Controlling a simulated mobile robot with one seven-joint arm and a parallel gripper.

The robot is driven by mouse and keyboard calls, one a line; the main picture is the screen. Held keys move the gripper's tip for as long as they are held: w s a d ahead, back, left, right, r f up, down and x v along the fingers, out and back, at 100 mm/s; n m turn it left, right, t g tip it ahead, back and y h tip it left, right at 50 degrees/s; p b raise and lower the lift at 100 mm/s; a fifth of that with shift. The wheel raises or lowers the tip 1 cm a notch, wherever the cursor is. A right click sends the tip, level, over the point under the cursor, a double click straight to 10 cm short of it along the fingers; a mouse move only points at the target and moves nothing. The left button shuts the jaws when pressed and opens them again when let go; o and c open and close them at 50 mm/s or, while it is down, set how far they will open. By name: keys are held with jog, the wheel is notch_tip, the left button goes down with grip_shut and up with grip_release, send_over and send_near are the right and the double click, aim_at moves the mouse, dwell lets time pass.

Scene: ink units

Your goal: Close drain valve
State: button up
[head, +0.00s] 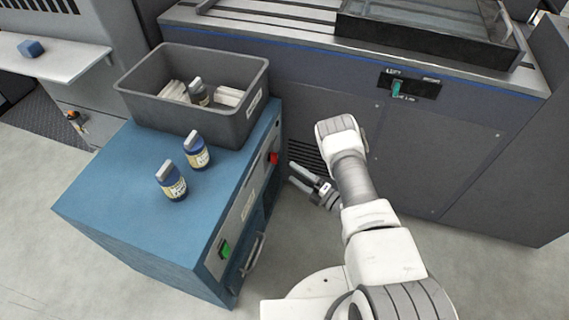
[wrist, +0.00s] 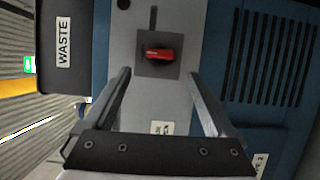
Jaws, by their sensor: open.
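A red handle (head: 272,158) on a dark square plate sits on the grey front panel of the blue cabinet (head: 120,185), near its far end. It also shows in the wrist view (wrist: 160,52), where it lies crosswise in the picture. I take it for the drain valve; no label naming it can be read. My gripper (head: 296,172) is open and empty, to the right of the red handle in the head view. In the wrist view the fingers (wrist: 159,76) point at the panel, one to each side of the handle, apart from it.
A green switch (head: 225,249) and a bar handle (head: 254,253) are nearer. A large grey machine (head: 440,150) stands behind my arm.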

jog(key=p+v, duration=0.2)
jog(key=v, duration=0.8)
jog(key=shift+w+r, duration=0.1)
